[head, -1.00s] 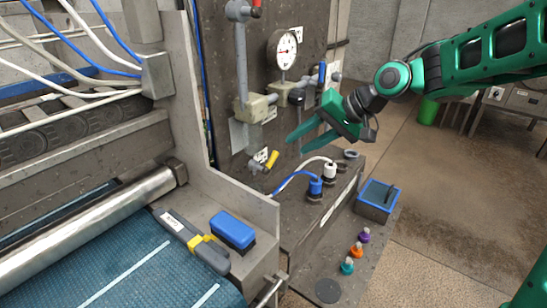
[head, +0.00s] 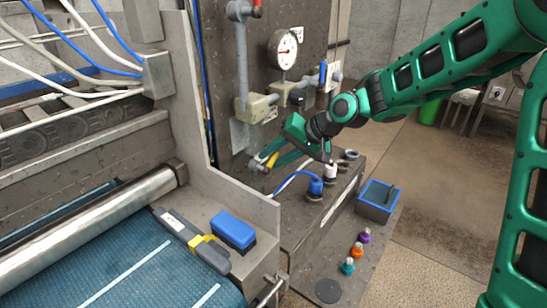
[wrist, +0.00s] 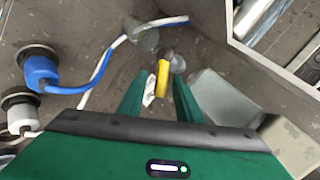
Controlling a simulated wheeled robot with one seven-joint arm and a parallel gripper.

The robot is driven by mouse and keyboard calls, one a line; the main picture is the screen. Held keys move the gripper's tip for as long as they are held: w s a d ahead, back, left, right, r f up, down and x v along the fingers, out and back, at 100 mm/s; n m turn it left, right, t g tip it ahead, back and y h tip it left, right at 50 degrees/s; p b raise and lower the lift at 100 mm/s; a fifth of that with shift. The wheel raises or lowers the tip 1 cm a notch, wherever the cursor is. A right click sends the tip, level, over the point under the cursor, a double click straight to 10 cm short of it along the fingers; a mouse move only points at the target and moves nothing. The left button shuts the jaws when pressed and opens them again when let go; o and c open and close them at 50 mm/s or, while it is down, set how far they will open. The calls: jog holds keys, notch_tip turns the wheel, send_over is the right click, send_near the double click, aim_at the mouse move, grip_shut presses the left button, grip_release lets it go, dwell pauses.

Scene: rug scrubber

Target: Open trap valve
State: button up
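A small valve with a yellow handle (head: 271,161) sits low on the dark wall panel; I take it for the trap valve. The handle also shows in the wrist view (wrist: 162,76). My gripper (head: 276,160) reaches in from the right at the handle. In the wrist view my gripper (wrist: 158,84) is open, with its two fingers apart and the handle between or just beyond their tips. I cannot tell whether a finger touches it. The valve body is partly hidden by the gripper in the head view.
A blue plug (head: 315,186) and a white plug (head: 330,171) stand on the ledge close by. A pressure gauge (head: 283,49), grey pipes (head: 241,65) and a blue-handled valve (head: 322,72) are above. A blue bin (head: 378,200) stands to the right.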

grip_shut()
jog(key=shift+s+a+r+n+t+h, duration=0.2)
jog(key=shift+s+r+n+t+h, duration=0.1)
jog(key=shift+n+t+h, duration=0.15)
jog(key=shift+r+n+t+h, duration=0.15)
jog(key=shift+n+t+h, duration=0.1)
jog(key=shift+t+h, duration=0.15)
grip_release()
jog(key=shift+r, duration=0.1)
